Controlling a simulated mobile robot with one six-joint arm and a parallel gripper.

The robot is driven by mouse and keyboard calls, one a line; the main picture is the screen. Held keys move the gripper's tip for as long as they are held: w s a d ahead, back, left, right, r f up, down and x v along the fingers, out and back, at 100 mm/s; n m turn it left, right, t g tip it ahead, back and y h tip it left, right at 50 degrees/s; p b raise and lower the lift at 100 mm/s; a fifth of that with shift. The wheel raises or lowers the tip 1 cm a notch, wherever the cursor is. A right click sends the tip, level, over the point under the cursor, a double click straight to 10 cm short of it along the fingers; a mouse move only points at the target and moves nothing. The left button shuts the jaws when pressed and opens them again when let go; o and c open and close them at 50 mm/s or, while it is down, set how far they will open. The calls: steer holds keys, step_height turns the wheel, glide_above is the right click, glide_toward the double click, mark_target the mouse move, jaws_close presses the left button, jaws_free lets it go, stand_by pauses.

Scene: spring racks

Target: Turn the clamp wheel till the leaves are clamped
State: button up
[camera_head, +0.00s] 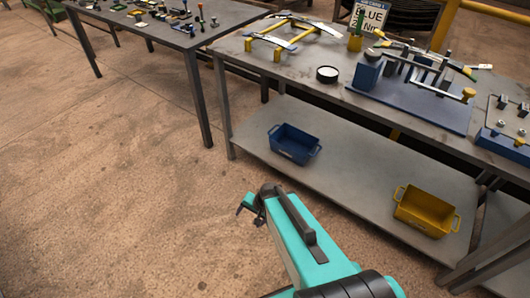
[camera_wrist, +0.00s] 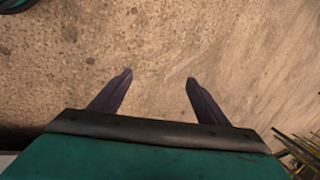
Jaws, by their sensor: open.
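A blue clamp fixture (camera_head: 408,103) stands on the workbench at the right of the head view. Slim metal leaves (camera_head: 425,60) with yellow-green ends lie across its upright posts. A yellow round knob (camera_head: 468,94) sits at the front right of the fixture; I cannot tell for sure that it is the clamp wheel. My gripper (camera_head: 249,210) is low over the floor, in front of the bench and far from the fixture. In the wrist view its two fingers (camera_wrist: 158,78) are apart with only floor between them.
The grey workbench (camera_head: 300,82) has a lower shelf with a blue bin (camera_head: 293,143) and a yellow bin (camera_head: 425,211). Another table (camera_head: 170,28) is behind left. The floor at left is clear.

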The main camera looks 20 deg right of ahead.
steer(key=s+f+n+g+h, duration=0.1)
steer(key=s+f+n+g, duration=0.2)
steer(key=s, duration=0.9)
steer(key=s+f+n+g+h, duration=0.2)
steer(key=s+f+n+g, duration=0.2)
steer(key=s, duration=0.8)
steer(key=shift+d+f+n+g, duration=0.3)
steer(key=shift+d+n+g, duration=0.25)
steer(key=shift+n, duration=0.35)
steer(key=shift+a, duration=0.1)
steer(key=shift+c, duration=0.4)
steer(key=c, duration=0.7)
steer(key=shift+c, duration=0.9)
steer(key=shift+d, duration=0.25)
steer(key=shift+s, duration=0.1)
